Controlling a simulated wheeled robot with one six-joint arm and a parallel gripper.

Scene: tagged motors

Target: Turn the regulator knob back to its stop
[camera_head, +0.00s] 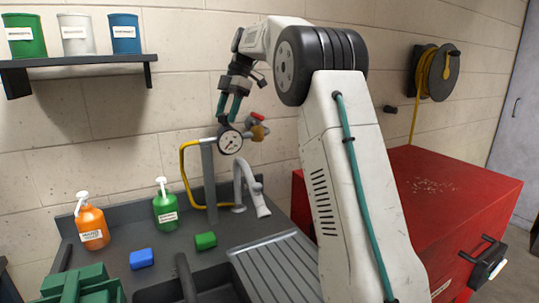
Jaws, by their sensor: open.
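The regulator (245,132) has a round white dial gauge (230,142), an orange-brown knob-like part (260,132) on its right and a small red piece (257,117) above that. It sits by a grey post behind the sink. My gripper (228,119) points down from my white arm, just above the gauge and left of the orange-brown part. Its fingers look parted with nothing between them. I cannot tell whether a fingertip touches the gauge or only overlaps it in the picture.
A yellow hose (185,180) loops left of the post. A grey faucet (249,188), green bottle (165,206) and orange bottle (91,222) stand around the sink. A red cabinet (440,200) is at right, and a shelf with cans (75,60) at upper left.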

